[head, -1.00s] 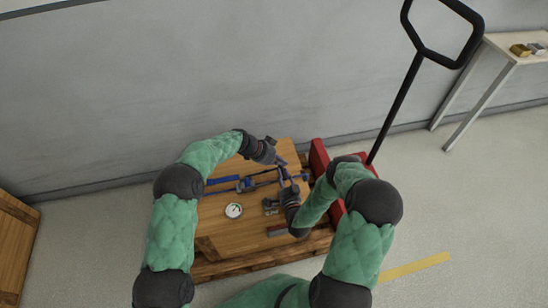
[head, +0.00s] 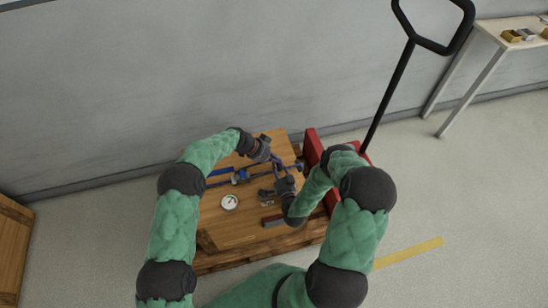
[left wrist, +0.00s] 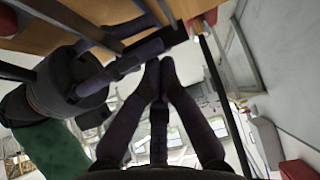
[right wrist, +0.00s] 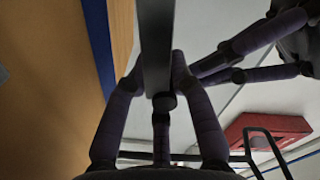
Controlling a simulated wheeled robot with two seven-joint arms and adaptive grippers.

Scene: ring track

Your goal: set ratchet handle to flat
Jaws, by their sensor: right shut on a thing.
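My right gripper (head: 284,180) is low over the wooden board (head: 226,232). In the right wrist view its fingers are closed on both sides of a flat grey bar (right wrist: 157,38), which I take to be the ratchet handle. The bar runs out of the top of that view, so its far end and angle are hidden. My left gripper (head: 274,159) is just beyond the right one. In the left wrist view its fingertips (left wrist: 160,66) meet with nothing seen between them. A blue-and-grey tool (head: 240,176) lies on the board, partly hidden by the grippers.
A round white gauge (head: 229,202) and a grey-and-red block (head: 272,220) lie on the board. A red body (head: 313,149) with a tall black handle (head: 388,98) stands to the right. The wall is close behind. The two grippers are very close together.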

